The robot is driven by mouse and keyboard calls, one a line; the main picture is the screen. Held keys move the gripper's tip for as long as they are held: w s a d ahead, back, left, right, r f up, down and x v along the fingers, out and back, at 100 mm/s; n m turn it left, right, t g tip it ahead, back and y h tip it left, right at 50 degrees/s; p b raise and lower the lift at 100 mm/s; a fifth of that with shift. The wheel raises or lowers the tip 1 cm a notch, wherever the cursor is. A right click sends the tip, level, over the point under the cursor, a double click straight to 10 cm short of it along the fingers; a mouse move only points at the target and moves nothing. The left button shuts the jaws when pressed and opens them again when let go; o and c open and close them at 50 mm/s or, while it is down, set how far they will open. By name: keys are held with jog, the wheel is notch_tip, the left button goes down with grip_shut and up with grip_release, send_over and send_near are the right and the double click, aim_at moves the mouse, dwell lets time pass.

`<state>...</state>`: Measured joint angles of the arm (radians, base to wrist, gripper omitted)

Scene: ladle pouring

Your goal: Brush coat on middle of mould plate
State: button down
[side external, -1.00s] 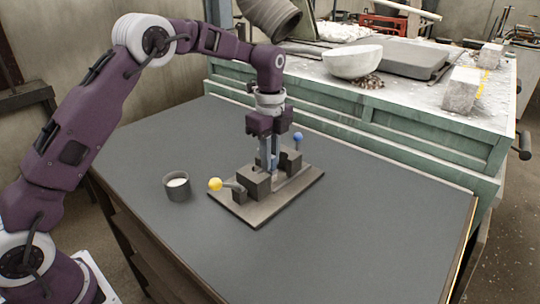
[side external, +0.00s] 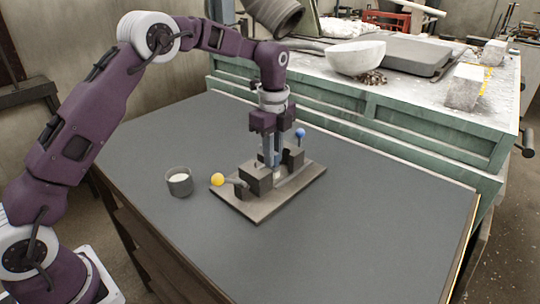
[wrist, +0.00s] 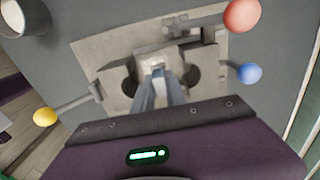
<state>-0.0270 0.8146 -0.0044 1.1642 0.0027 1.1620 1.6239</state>
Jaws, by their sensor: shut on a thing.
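The mould plate (side external: 255,210) is a flat grey-brown slab on the table, with dark blocks on it; it also shows in the wrist view (wrist: 105,42). My gripper (side external: 270,157) is upright over its middle, between the dark blocks. In the wrist view my gripper (wrist: 165,88) shows as blue-grey fingers reaching down to a pale spot between the blocks. It is shut on a slim thing, seemingly the brush, mostly hidden by the fingers. I cannot tell whether its tip touches the plate. A dark cup (side external: 180,186) with white contents stands left of the plate.
Levers with a yellow ball (side external: 217,179), a blue ball (side external: 300,132) and a red ball (wrist: 242,14) stick out around the plate. A green bench (side external: 400,125) with a white bowl (side external: 357,59) stands behind. The front of the dark table (side external: 340,240) is clear.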

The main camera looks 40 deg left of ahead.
jog(key=shift+w, duration=0.5)
jog(key=shift+s, duration=1.25)
jog(key=shift+w, duration=1.3)
dwell(0.5)
jog(key=shift+s+r, duration=0.1)
jog(key=shift+s+r, duration=0.55)
jog(key=shift+r, duration=0.3)
notch_tip(320, 180, up, 10)
dwell(0.7)
notch_tip(320, 180, down, 11)
jog(key=shift+r, duration=0.15)
dwell(0.5)
